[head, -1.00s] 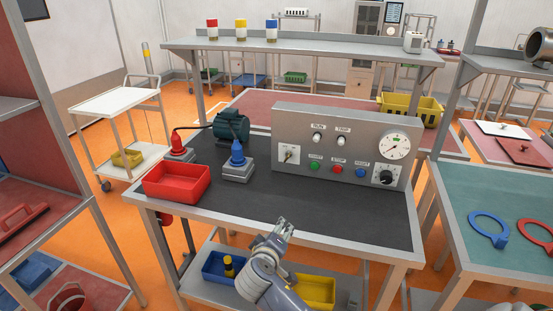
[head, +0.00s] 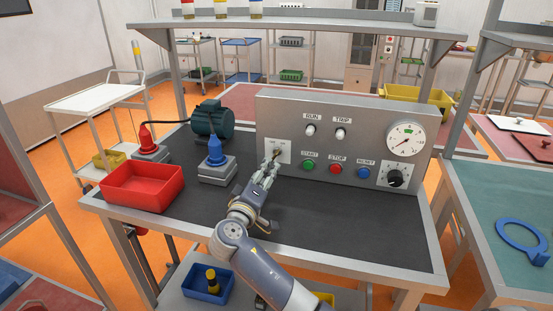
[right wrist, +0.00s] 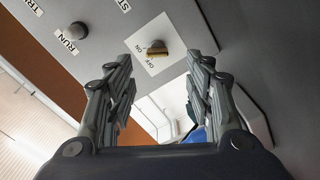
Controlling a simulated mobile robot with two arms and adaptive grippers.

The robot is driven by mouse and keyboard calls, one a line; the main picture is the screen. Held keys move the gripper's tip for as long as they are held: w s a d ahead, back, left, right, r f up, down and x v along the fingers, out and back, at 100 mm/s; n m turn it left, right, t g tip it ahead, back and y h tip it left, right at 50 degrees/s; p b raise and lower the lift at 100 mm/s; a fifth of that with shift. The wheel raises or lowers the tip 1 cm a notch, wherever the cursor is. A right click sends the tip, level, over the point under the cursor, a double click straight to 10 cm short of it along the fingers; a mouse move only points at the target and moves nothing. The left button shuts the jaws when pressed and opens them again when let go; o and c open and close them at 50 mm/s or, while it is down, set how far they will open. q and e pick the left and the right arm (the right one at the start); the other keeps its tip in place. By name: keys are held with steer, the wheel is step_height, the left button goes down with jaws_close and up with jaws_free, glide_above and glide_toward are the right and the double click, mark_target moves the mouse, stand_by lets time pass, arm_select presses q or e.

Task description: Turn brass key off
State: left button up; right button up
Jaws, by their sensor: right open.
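The brass key (right wrist: 157,50) sits in a white switch plate (right wrist: 150,68) marked ON and OFF, on the front of the grey control panel (head: 345,115). In the head view the plate (head: 287,156) is at the panel's left end, and my gripper partly hides the key. My right gripper (head: 269,168) is open just in front of the plate. In the right wrist view its fingers (right wrist: 160,68) stand on either side of the key, with gaps, and nothing is held. I cannot tell which label the key points at. My left gripper is not in view.
Green (head: 308,165), red (head: 336,169) and blue (head: 363,173) buttons sit right of the key, with a black dial (head: 395,178) beyond. A blue plug on a grey block (head: 217,168) and a red bin (head: 143,187) stand left. The dark bench top (head: 330,215) in front is clear.

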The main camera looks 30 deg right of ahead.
mark_target(273, 158)
steer(key=x, duration=0.1)
steer(key=r+p+x, duration=0.1)
steer(key=x, duration=0.1)
steer(key=shift+w+d, duration=0.15)
steer(key=shift+d, duration=0.15)
steer(key=x, duration=0.4)
steer(key=shift+w+d+f, duration=0.15)
steer(key=shift+f, duration=0.2)
steer(key=shift+w+d, duration=0.2)
steer(key=shift+d, duration=0.05)
steer(key=shift+w+d, duration=0.35)
steer(key=shift+d, duration=0.05)
steer(key=c, duration=1.1)
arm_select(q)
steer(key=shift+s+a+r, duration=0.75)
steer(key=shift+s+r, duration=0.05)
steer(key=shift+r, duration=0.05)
arm_select(e)
steer(key=shift+o, duration=0.2)
